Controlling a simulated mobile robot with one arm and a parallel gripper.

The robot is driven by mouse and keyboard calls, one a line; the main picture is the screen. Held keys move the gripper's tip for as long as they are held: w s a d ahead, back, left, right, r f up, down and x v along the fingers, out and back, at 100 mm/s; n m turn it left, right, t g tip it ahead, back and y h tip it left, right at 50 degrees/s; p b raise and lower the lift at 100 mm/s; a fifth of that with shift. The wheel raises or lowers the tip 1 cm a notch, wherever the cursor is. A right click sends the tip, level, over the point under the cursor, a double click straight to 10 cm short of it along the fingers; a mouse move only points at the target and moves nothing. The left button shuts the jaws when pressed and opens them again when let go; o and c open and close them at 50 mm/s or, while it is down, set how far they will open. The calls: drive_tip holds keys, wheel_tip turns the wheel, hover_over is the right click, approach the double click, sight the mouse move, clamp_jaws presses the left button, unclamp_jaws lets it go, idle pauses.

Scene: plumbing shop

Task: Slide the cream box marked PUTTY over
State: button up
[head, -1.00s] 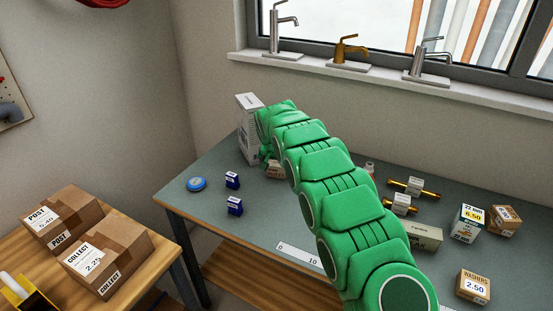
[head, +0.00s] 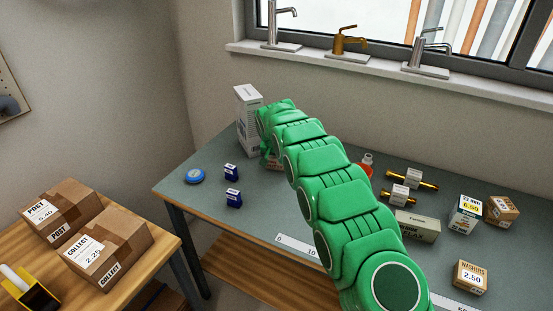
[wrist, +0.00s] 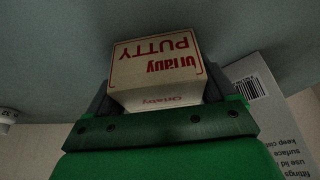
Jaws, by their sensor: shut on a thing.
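The cream box marked PUTTY (wrist: 155,67) shows in the wrist view, its red lettering upside down. It sits between the two fingers of my gripper (wrist: 160,85), which is shut on it. In the head view, my green arm reaches over the bench to the back left, and my gripper (head: 268,145) is low beside a tall white box. Only a small part of the cream box (head: 271,163) shows there; my arm hides the rest. I cannot tell whether it touches the bench top.
The tall white box (head: 248,122) stands just left of my gripper; it also shows in the wrist view (wrist: 252,92). Two small blue boxes (head: 232,198) and a blue tin (head: 195,177) stand in front of it. Brass fittings (head: 411,183) and cartons (head: 417,226) are on the right.

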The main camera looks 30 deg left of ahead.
drive_tip(key=shift+d, duration=10)
drive_tip(key=o, duration=1)
drive_tip(key=shift+r, duration=0.1)
drive_tip(key=v, duration=0.7)
drive_tip(key=shift+s+r, duration=0.2)
drive_tip(key=shift+r, duration=0.1)
